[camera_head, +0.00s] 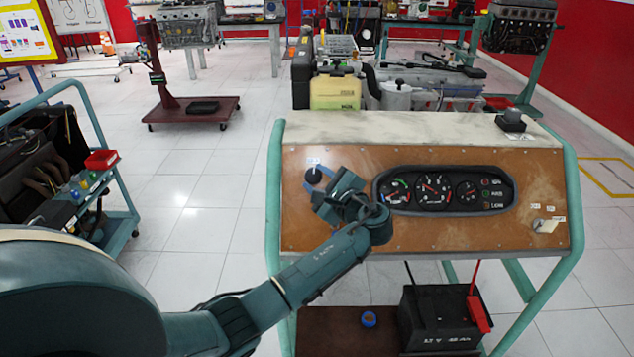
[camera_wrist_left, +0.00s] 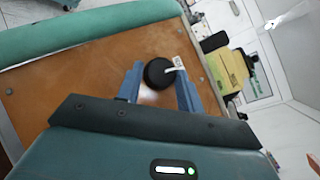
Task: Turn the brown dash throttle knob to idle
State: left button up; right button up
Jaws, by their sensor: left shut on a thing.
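The throttle knob (camera_head: 312,176) is round and looks dark, almost black, on the upper left of the brown dash panel (camera_head: 345,160), below a small white label. In the left wrist view the knob (camera_wrist_left: 157,72) lies between the two blue fingers, with a white label touching its edge in the picture. My left gripper (camera_head: 321,187) reaches the knob from the lower right and is shut on it; the wrist view also shows the gripper (camera_wrist_left: 160,78). Its body hides part of the panel beside the knob. Any pointer mark on the knob is too small to read. My right gripper is not in view.
A gauge cluster (camera_head: 445,190) sits right of my gripper, close to my wrist. A key-like switch (camera_head: 546,226) is at the panel's lower right. The teal frame (camera_head: 274,205) borders the panel. A battery (camera_head: 436,318) stands below. A tool cart (camera_head: 120,215) is at left.

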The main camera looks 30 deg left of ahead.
pick_arm(q)
jog(key=shift+w+r+n+g, duration=0.1)
jog(key=shift+n+g, duration=0.6)
jog(key=shift+n, duration=0.3)
jog(key=o, duration=1)
jog(key=shift+d, duration=0.1)
jog(key=b+v, duration=0.1)
jog(key=v, duration=1.2)
jog(key=shift+r, duration=0.1)
